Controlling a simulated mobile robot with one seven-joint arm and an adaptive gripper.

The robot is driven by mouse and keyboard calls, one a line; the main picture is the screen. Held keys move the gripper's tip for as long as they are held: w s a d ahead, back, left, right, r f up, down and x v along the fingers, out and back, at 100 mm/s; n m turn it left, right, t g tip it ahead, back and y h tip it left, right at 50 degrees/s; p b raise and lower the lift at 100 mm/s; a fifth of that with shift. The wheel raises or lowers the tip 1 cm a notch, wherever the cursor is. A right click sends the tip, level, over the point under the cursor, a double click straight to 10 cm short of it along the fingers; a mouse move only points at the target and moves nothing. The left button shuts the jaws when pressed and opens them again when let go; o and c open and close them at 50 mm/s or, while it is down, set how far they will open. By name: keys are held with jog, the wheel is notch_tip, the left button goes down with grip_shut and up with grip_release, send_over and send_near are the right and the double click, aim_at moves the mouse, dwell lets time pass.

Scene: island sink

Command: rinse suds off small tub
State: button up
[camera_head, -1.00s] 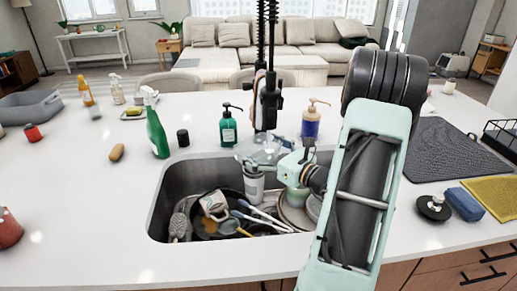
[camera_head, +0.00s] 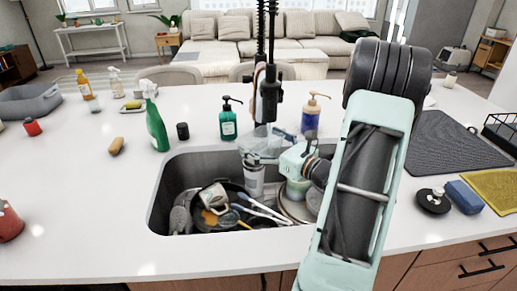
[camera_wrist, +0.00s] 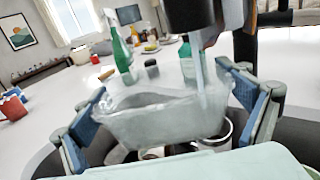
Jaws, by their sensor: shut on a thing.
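The small tub (camera_wrist: 150,122) is clear and see-through, and my gripper (camera_wrist: 172,112) is shut on it, with one finger at each side. In the head view the tub (camera_head: 256,148) is held over the sink, below the black tap (camera_head: 267,100), and my gripper (camera_head: 284,158) reaches it from the right. In the wrist view the tap head (camera_wrist: 190,12) is above the tub, and a pale stream of water (camera_wrist: 199,65) comes down at its right part. I cannot make out suds on the tub.
The sink (camera_head: 170,195) holds a pan with a mug (camera_head: 213,197), utensils, a tall cup (camera_head: 254,182) and plates (camera_head: 290,208). A green spray bottle (camera_head: 156,130) and two pump bottles (camera_head: 228,125) stand behind it.

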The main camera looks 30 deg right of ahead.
jog(key=shift+w+a, duration=0.2)
jog(key=shift+w, duration=0.05)
jog(key=shift+s, duration=0.1)
jog(key=s+a, duration=0.5)
jog(key=a, duration=0.1)
jog(key=shift+b, duration=0.3)
dwell(0.3)
jog(key=shift+a, duration=0.1)
dwell(1.1)
jog(key=s+a+r+p, duration=0.3)
jog(key=r+p, duration=0.1)
jog(key=p, duration=0.2)
jog(key=shift+a+p, duration=0.4)
dwell(0.8)
